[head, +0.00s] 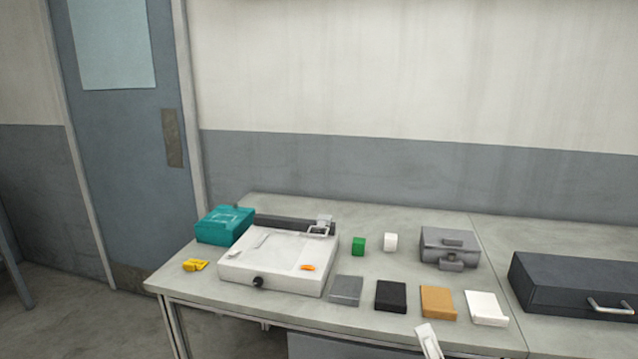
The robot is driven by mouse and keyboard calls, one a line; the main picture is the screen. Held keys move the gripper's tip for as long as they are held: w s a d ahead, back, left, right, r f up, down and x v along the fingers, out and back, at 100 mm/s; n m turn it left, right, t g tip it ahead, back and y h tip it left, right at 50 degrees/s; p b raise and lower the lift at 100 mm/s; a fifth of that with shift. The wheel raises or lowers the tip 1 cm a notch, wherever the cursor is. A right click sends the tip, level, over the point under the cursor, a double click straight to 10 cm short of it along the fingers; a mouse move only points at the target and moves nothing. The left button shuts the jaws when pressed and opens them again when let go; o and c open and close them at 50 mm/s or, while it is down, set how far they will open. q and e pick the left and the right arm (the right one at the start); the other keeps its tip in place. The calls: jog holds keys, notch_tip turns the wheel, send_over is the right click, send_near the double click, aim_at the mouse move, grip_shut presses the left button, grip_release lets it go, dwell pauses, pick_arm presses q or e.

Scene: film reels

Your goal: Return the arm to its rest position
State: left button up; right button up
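Only a small pale tip of my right gripper (428,341) shows, at the bottom edge of the head view, right of the middle. It appears in front of the table's near edge, below the tan square (438,302) and the white square (486,308). The rest of it is cut off by the frame, so its opening cannot be made out. I see nothing held at the visible tip. My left gripper is not in view.

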notch_tip(320, 180, down, 19)
jog(key=s+a+n+g, duration=0.25)
jog(key=n+g, duration=0.35)
jog(key=n, duration=0.3)
jog(key=s+d+f+n+g+h, duration=0.1)
jog(key=s+f+g, duration=0.1)
jog(key=f, duration=0.4)
jog(key=s+d+f+n+g, duration=0.2)
jog(key=s+f, duration=0.2)
jog(key=f, duration=0.2)
jog(key=s+d+f+n+g+h, duration=0.1)
jog(key=s+d+f+n+g, duration=0.1)
jog(key=s+f, duration=0.2)
notch_tip(320, 180, down, 3)
jog(key=shift+f+h, duration=0.1)
jog(key=shift+h, duration=0.2)
jog(key=shift+c, duration=0.5)
